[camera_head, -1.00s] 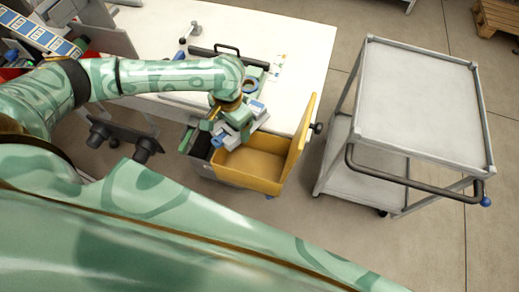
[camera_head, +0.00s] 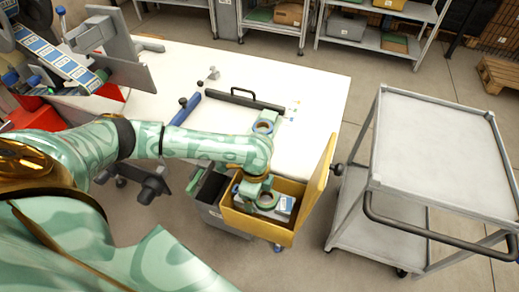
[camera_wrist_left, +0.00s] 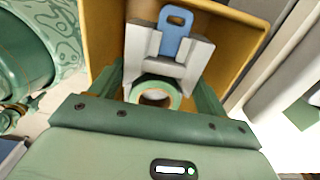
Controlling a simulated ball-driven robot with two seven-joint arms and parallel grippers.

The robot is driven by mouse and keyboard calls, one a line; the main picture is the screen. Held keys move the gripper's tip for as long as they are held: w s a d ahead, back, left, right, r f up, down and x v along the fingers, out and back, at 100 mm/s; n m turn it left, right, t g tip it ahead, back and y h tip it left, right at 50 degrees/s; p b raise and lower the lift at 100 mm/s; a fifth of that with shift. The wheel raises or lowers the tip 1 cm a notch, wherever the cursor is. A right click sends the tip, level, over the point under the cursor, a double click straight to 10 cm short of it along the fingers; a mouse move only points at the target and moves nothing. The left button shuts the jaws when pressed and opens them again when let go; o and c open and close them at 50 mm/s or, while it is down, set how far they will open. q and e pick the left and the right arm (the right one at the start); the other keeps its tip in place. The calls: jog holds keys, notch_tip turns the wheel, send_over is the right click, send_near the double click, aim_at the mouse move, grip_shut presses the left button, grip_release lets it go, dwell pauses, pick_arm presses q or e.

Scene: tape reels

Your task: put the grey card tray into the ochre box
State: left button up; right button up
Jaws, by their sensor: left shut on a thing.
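The ochre box (camera_head: 262,232) stands at the table's front edge with its lid (camera_head: 318,187) raised on the right side. My left gripper (camera_head: 258,188) reaches down into the box opening from above. It is shut on the grey card tray (camera_head: 284,214), which is inside the box's walls. In the left wrist view the tray (camera_wrist_left: 137,45) sits between the fingers of my gripper (camera_wrist_left: 160,80), with a blue slotted piece (camera_wrist_left: 177,40) and a green-rimmed ring on it. Whether the tray touches the box floor is hidden. My right gripper is not in view.
A dark grey bin (camera_head: 208,190) adjoins the box's left side.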

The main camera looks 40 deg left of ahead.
pick_arm(q)
notch_tip(320, 180, down, 3)
jog(key=shift+f+b, duration=0.2)
jog(key=shift+b, duration=0.3)
notch_tip(320, 180, down, 5)
jog(key=b, duration=0.3)
jog(key=shift+f, duration=0.2)
jog(key=shift+r, duration=0.15)
jog(key=o, duration=1.1)
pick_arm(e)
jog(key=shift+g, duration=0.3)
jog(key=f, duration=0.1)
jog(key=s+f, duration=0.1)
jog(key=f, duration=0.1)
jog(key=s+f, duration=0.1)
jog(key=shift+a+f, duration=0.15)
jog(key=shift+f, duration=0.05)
pick_arm(q)
notch_tip(320, 180, up, 11)
jog(key=p, duration=0.6)
jog(key=shift+w, duration=0.1)
jog(key=shift+r+p, duration=0.45)
jog(key=shift+r, duration=0.05)
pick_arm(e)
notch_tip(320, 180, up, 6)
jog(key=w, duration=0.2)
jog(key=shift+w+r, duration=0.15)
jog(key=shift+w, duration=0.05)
